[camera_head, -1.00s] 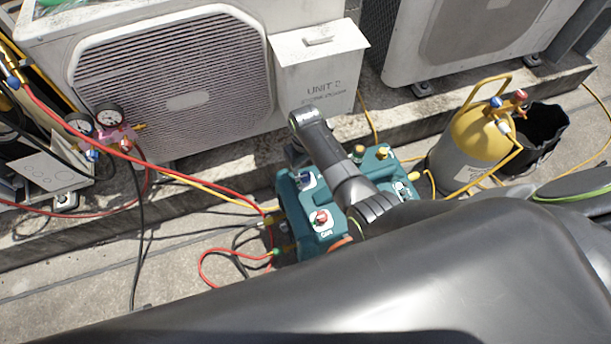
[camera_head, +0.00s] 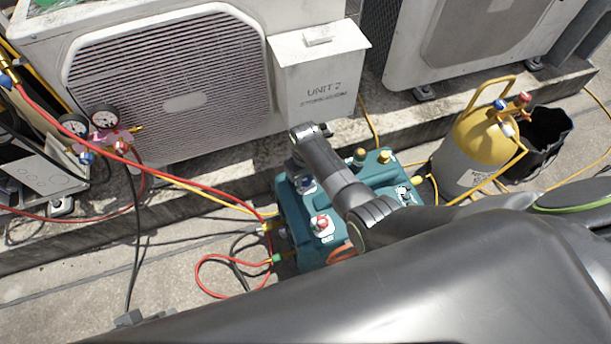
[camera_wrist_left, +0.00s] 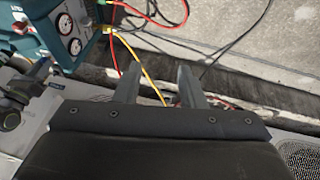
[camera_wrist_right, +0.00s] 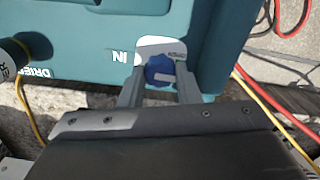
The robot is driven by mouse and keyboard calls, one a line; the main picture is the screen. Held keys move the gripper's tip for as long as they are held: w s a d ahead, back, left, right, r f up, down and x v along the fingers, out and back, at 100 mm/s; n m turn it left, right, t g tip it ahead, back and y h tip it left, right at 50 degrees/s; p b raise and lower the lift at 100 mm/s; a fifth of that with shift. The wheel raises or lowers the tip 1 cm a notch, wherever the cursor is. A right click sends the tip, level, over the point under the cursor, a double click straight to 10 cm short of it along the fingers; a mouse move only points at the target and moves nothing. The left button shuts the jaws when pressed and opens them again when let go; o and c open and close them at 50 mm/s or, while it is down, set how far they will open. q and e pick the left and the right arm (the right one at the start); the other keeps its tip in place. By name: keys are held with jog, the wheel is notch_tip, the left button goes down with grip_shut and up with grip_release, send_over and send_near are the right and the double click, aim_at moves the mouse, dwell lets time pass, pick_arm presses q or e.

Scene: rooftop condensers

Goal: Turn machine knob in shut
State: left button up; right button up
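The teal machine (camera_head: 312,255) stands on the ground below the condensers. Its blue knob (camera_wrist_right: 160,71) sits on a pale plate beside an "IN" label, upside down in the right wrist view. My right gripper (camera_wrist_right: 160,80) is open with its fingers on either side of this knob. Whether they touch it I cannot tell. In the head view my right wrist (camera_head: 308,135) is above the knob's corner and hides most of that gripper. A red knob (camera_head: 320,223) is on the machine's near side. My left gripper (camera_wrist_left: 160,85) is open and empty, apart from the machine.
Red, yellow and black hoses (camera_head: 215,260) lie left of the machine. Gauges (camera_head: 105,117) stand farther left. A yellow-topped cylinder (camera_head: 480,135) and black bucket (camera_head: 545,140) are at the right. Condenser units (camera_head: 170,90) and a ledge stand behind.

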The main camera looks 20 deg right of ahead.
jog(key=shift+c, duration=1.4)
